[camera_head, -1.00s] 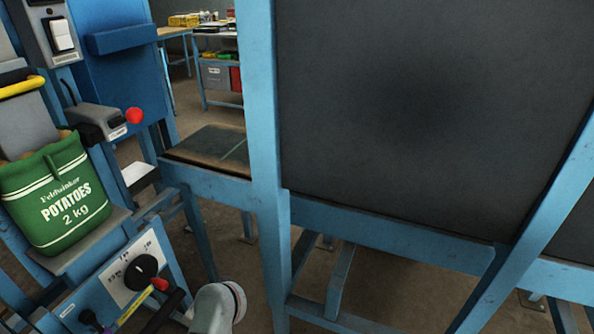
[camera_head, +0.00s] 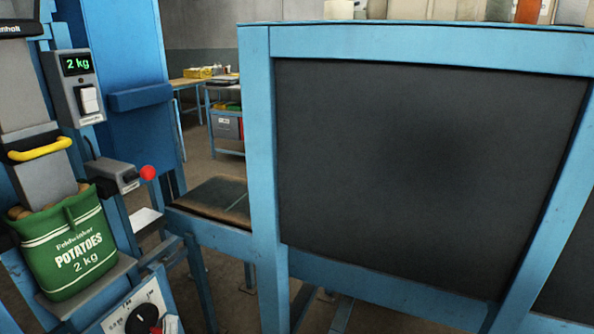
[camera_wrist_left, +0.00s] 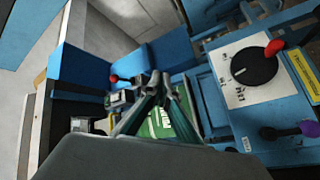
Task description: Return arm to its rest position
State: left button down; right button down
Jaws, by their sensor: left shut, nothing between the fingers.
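My left gripper (camera_wrist_left: 159,82) is shut and empty in the left wrist view, its fingertips together in front of the blue machine. In the head view only a small pale piece that looks like my left arm shows at the bottom edge; the fingers cannot be made out there. A green potato sack (camera_head: 75,250) marked 2 kg stands open and upright on a grey support under the filling spout, with potatoes at its top. The sack also shows behind the fingers in the left wrist view (camera_wrist_left: 160,124). My right gripper is not in view.
A black dial (camera_head: 142,318) on a white plate and a red-knobbed lever (camera_head: 148,173) are on the blue machine. The display (camera_head: 76,64) reads 2 kg. A blue-framed dark panel (camera_head: 420,170) fills the right. A purple knob (camera_wrist_left: 306,128) sits below the dial in the wrist view.

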pick_arm(q)
jog(key=s+d+f+m+h, duration=0.3)
jog(key=d+f+m+h, duration=0.1)
jog(key=d+m+h, duration=0.4)
jog(key=s+f+m+g+h+p, duration=0.1)
jog(key=s+f+m+g+p, duration=0.1)
jog(key=s+f+m+g, duration=0.6)
jog(key=s+f+m, duration=0.2)
jog(key=s+f, duration=0.4)
jog(key=f, duration=0.1)
jog(key=shift+s+d+g, duration=0.3)
jog(key=shift+d+g, duration=0.1)
dwell(0.7)
jog(key=shift+w, duration=0.1)
